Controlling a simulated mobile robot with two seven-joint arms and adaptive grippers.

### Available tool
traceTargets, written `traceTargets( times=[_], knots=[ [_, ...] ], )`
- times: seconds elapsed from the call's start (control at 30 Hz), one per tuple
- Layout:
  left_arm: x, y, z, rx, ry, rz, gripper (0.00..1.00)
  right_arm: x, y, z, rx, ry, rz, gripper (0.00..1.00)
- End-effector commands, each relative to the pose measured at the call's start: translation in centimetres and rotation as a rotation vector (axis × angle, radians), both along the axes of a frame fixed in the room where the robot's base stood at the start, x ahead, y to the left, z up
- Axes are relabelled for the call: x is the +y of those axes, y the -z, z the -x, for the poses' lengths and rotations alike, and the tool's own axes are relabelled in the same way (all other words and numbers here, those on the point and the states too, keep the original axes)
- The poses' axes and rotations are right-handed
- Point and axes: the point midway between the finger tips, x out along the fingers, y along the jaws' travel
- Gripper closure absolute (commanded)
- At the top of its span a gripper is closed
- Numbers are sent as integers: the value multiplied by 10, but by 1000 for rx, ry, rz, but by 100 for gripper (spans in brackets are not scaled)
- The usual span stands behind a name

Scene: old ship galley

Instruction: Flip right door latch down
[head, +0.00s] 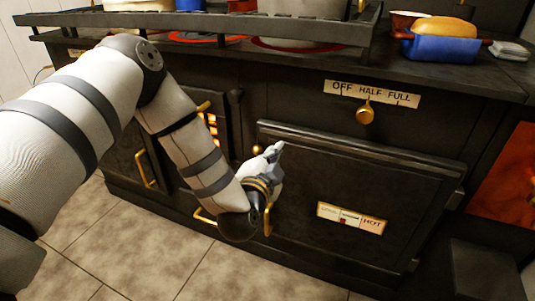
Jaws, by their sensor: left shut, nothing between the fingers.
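The right oven door (310,185) is a wide black panel, shut, with a label reading HOT (352,218). A small brass knob (257,149), seemingly part of the door latch, shows near the door's upper left corner. My left gripper (279,147) is shut and empty, just right of this knob in the picture, in front of the door's upper left part. I cannot tell whether it touches the latch. A brass handle (268,221) shows partly behind my left wrist. My arm and gripper hide part of the door's left edge. My right gripper is out of view.
A brass dial (365,112) under an OFF HALF FULL plate (373,93) sits above the door. A rail (215,24) fronts the stovetop. A blue dish (442,46) with bread stands at the upper right. Tiled floor (140,245) is clear at lower left.

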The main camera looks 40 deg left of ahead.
Motion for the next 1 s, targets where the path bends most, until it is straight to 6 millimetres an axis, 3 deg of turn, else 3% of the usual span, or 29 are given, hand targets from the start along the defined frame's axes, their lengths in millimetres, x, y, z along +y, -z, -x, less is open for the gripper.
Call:
traceTargets(
  times=[0.13, 0.4, 1.0],
  knots=[
    [12, 5, -29, -1, -3, -1, 100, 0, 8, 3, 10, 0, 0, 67],
    [39, 26, -25, 3, -1, 1, 100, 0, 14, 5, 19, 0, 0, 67],
    [46, 26, -24, -7, 0, 30, 100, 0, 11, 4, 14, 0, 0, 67]
  ],
)
